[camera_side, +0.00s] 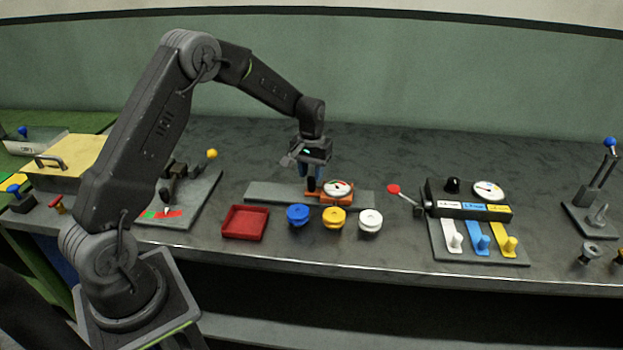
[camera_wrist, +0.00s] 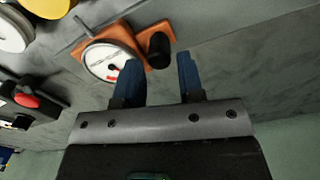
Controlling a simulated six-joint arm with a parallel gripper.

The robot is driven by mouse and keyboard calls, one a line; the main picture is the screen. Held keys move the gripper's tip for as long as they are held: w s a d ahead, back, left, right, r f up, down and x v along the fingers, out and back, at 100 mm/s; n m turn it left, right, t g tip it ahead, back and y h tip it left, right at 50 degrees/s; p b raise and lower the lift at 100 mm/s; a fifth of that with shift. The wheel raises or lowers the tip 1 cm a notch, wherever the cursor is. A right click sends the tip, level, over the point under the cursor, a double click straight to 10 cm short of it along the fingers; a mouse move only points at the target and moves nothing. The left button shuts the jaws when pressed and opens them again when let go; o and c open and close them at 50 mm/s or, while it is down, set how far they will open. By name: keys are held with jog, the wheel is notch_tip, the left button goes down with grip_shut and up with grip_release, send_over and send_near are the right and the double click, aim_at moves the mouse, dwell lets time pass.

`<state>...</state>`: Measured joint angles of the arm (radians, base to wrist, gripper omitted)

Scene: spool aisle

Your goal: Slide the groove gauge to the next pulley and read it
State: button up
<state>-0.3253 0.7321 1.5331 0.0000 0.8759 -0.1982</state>
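The groove gauge is an orange carriage (camera_wrist: 152,32) with a round white dial and a black knob (camera_wrist: 158,48). In the side view, its dial (camera_side: 338,187) sits on the grey rail (camera_side: 270,192), behind the yellow pulley (camera_side: 334,217). The blue pulley (camera_side: 298,215) is left of yellow and the white pulley (camera_side: 370,221) right. My gripper (camera_side: 311,190) is at the left part of the gauge. In the wrist view my gripper (camera_wrist: 157,60) has its blue fingers apart, with the knob between and just beyond the tips. The dial shows a red mark; its reading is too small to tell.
A red tray (camera_side: 245,222) lies left of the pulleys. A red-knobbed lever (camera_side: 395,189) and a panel with white, blue and yellow paddles (camera_side: 480,240) stand to the right. A yellow box (camera_side: 62,158) is at the left. The bench behind the rail is clear.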

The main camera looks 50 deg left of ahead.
notch_tip(320, 180, up, 11)
dwell(0.3)
jog(key=s+d+r+m+t, duration=0.1)
jog(key=s+d+r, duration=0.5)
jog(key=r, duration=0.1)
jog(key=s+d+r+m+t, duration=0.1)
jog(key=s+d, duration=0.4)
jog(key=s, duration=0.6)
jog(key=s+d+r+m+t, duration=0.1)
jog(key=s+d+m+t, duration=0.2)
jog(key=s, duration=0.8)
jog(key=shift+s+d+r+m+t, duration=0.3)
jog(key=shift+d+r+m, duration=0.15)
jog(key=shift+d, duration=0.65)
